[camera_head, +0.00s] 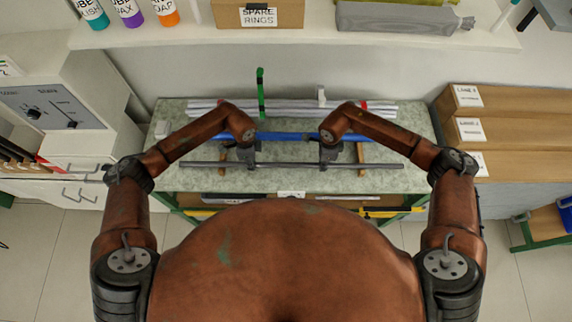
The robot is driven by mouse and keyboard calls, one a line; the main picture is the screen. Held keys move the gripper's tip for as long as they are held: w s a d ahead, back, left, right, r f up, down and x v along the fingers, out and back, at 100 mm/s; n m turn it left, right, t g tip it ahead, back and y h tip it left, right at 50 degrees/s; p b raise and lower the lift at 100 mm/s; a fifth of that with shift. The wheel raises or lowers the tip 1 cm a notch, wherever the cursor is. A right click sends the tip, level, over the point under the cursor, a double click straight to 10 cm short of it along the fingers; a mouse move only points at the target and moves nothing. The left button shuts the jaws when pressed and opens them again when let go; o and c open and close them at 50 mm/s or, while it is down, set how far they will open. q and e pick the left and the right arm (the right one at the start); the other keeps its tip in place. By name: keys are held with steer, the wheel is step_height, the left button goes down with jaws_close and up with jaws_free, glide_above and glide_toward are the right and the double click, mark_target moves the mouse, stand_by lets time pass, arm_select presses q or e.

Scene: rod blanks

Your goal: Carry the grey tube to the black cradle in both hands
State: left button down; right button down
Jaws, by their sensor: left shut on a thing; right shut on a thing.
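The long thin grey tube (287,165) runs left to right above the front part of the speckled bench top (415,150). My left gripper (248,164) is shut on it left of its middle. My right gripper (327,164) is shut on it right of its middle. The tube looks level, and both its ends stick out well past the grippers. I cannot tell its height above the bench. I cannot clearly make out the black cradle; my arms and body hide parts of the scene.
Farther back are a bundle of pale tubes (205,106) and a green post (260,93). A shelf (345,35) overhangs the back. Brown boxes (500,125) stand right.

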arm_select(q)
steer(key=shift+r, duration=0.15)
arm_select(e)
steer(key=shift+r, duration=0.15)
